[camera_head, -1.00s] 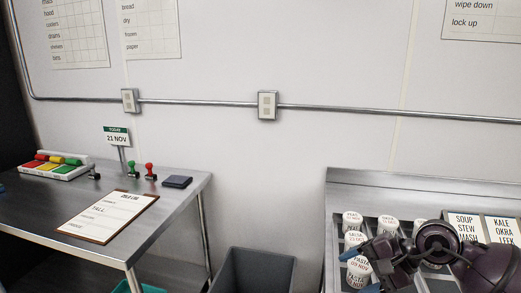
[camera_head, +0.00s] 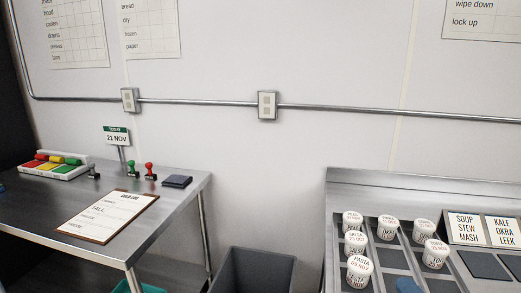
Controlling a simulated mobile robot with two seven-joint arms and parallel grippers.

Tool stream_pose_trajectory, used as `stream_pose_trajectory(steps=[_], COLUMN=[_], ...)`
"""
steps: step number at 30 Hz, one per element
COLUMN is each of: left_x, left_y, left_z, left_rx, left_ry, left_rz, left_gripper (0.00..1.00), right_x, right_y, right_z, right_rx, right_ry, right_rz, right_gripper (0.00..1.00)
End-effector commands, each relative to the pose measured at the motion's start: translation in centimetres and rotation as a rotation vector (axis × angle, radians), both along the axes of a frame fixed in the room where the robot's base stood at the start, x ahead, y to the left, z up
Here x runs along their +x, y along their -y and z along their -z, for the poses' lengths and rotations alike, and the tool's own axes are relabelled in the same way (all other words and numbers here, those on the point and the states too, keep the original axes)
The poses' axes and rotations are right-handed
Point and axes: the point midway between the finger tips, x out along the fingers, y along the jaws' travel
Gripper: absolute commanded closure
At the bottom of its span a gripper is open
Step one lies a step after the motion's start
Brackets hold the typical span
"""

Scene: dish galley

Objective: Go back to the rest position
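My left gripper is not in view. Several white lidded tubs, such as the pasta tub (camera_head: 359,268) and the salsa tub (camera_head: 355,242), stand in the sloped steel rack (camera_head: 400,182) at the right.
A steel table (camera_head: 168,225) at the left bears a clipboard (camera_head: 108,216), stamps (camera_head: 150,172), a dark pad (camera_head: 177,181) and a colored tray (camera_head: 84,170). A grey bin (camera_head: 257,268) stands between table and rack. Label cards (camera_head: 468,228) stand at the rack's right.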

Motion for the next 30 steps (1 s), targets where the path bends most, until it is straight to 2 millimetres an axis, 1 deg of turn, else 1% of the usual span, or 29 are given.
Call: stream_pose_trajectory(steps=[1, 3, 5, 6, 8, 9, 12, 15, 18, 24, 30], left_x=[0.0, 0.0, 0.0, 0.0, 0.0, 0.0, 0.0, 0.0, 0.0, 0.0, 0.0], left_y=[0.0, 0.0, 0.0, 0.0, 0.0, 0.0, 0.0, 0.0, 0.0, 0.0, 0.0], left_z=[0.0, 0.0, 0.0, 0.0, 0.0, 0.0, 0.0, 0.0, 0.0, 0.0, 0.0], left_rx=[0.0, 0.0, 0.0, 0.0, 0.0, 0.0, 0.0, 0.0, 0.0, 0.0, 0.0], left_ry=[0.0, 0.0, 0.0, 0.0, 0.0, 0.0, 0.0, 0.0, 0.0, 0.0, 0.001], left_rz=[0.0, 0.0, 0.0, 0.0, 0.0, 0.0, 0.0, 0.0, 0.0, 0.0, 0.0], left_gripper=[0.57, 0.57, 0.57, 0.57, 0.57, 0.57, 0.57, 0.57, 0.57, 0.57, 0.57], right_x=[-1.2, -3.0, -4.8, -6.1, -8.3, -9.8, -13.0, -15.6, -17.8, -21.4, -24.3], right_y=[0.9, 2.1, 2.9, 3.3, 3.7, 3.8, 3.7, 3.4, 3.0, 2.1, 1.2], right_z=[1.6, 3.9, 5.9, 7.2, 9.1, 10.2, 12.3, 13.6, 14.6, 15.6, 16.1], right_rx=[0.115, 0.279, 0.416, 0.504, 0.632, 0.712, 0.865, 0.972, 1.055, 1.175, 1.263], right_ry=[-0.079, -0.189, -0.284, -0.346, -0.438, -0.496, -0.615, -0.703, -0.773, -0.886, -0.977], right_rz=[0.067, 0.168, 0.257, 0.32, 0.415, 0.477, 0.608, 0.709, 0.795, 0.934, 1.049], right_gripper=[0.28, 0.28, 0.28, 0.28, 0.28, 0.28, 0.28, 0.28, 0.28, 0.28, 0.28])
